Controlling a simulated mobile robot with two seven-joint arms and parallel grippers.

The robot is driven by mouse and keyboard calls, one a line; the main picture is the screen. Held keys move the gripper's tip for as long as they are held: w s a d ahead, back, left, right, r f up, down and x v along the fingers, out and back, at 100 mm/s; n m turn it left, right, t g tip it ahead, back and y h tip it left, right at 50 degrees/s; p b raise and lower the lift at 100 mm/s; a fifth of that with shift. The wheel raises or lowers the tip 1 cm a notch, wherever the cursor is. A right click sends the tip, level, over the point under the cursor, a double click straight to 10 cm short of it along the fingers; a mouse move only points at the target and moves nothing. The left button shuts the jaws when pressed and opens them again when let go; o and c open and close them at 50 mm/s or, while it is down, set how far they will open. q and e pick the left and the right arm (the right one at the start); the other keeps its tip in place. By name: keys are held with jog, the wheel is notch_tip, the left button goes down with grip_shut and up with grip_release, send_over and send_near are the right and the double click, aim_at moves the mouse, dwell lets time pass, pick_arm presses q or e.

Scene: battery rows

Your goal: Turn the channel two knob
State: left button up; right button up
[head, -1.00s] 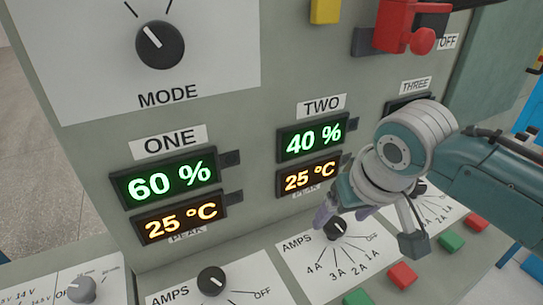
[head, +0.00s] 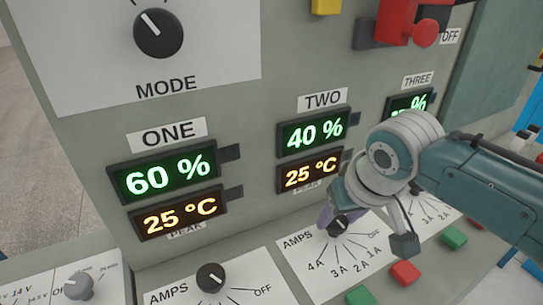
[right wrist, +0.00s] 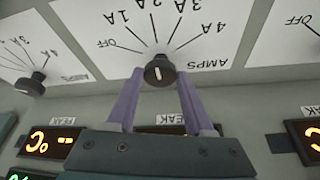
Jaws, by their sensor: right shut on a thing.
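The channel two knob (head: 338,224) is a small black dial with a white mark, on a white AMPS card under the sign TWO (head: 322,101). The card carries 4A, 3A, 2A, 1A and OFF labels. My right gripper (head: 333,218) reaches down to the knob, partly hiding it. In the right wrist view the knob (right wrist: 159,71) sits between the two purple fingers of the right gripper (right wrist: 160,77), which are shut on it. Its white mark runs roughly upright there; I cannot tell which label it indicates. My left gripper is not in view.
Channel two displays (head: 311,134) read 40 % and 25 °C. The channel one knob (head: 211,277) is to the left, and a channel three card (head: 428,212) to the right. Red (head: 405,273) and green (head: 360,295) buttons lie in front. The mode knob (head: 158,34) is higher up.

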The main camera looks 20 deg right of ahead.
grip_shut()
